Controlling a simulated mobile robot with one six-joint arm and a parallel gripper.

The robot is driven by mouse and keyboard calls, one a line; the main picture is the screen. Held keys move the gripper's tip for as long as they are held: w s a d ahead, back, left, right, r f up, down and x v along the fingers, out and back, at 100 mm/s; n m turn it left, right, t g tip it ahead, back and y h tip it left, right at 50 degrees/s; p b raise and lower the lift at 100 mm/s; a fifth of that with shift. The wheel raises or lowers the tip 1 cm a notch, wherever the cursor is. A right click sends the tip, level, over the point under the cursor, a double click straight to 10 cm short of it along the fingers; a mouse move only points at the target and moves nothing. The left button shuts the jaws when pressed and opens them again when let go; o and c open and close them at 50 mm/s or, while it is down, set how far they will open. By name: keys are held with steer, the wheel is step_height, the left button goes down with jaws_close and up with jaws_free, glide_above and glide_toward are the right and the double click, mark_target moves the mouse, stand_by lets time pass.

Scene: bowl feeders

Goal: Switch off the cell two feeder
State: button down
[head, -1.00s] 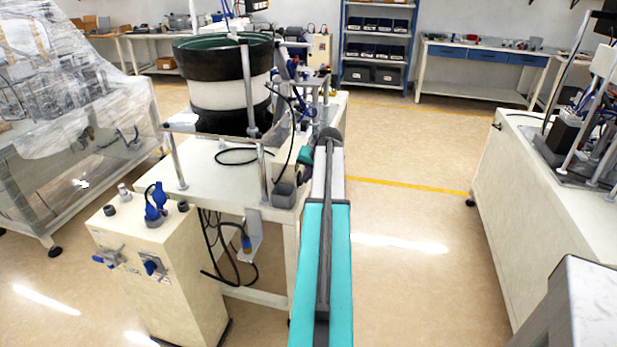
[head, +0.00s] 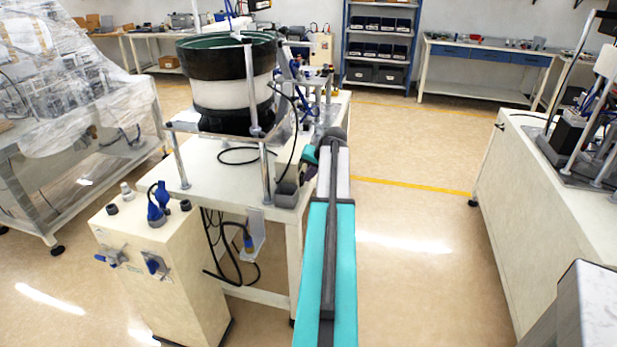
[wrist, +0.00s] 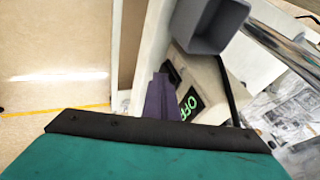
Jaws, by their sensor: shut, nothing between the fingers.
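The bowl feeder (head: 225,92), with a black rim and a white band, stands on a cream table (head: 225,165) in the head view. No cell number is readable. A cream control box (head: 291,166) sits at the table's right edge, partly hidden by my arm. A dark switch-like part (wrist: 172,75) is beside the display, partly hidden by my fingers. My gripper (wrist: 161,80) is shut and empty, with its tips close to that part; contact cannot be told.
A grey open cup (wrist: 205,25) is close to the fingers, beside a metal post (head: 266,175). A cream cabinet (head: 160,265) with blue fittings stands at the front left. Another machine table (head: 525,190) is at right. The floor between the tables is clear.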

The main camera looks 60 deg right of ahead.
steer(key=shift+r, duration=0.5)
steer(key=s+r, duration=0.8)
steer(key=r, duration=0.2)
steer(key=shift+s+a, duration=0.2)
steer(key=shift+a, duration=0.2)
steer(key=shift+p, duration=0.65)
steer(key=p, duration=0.3)
steer(key=shift+s+f+p, duration=0.1)
steer(key=shift+p, duration=0.3)
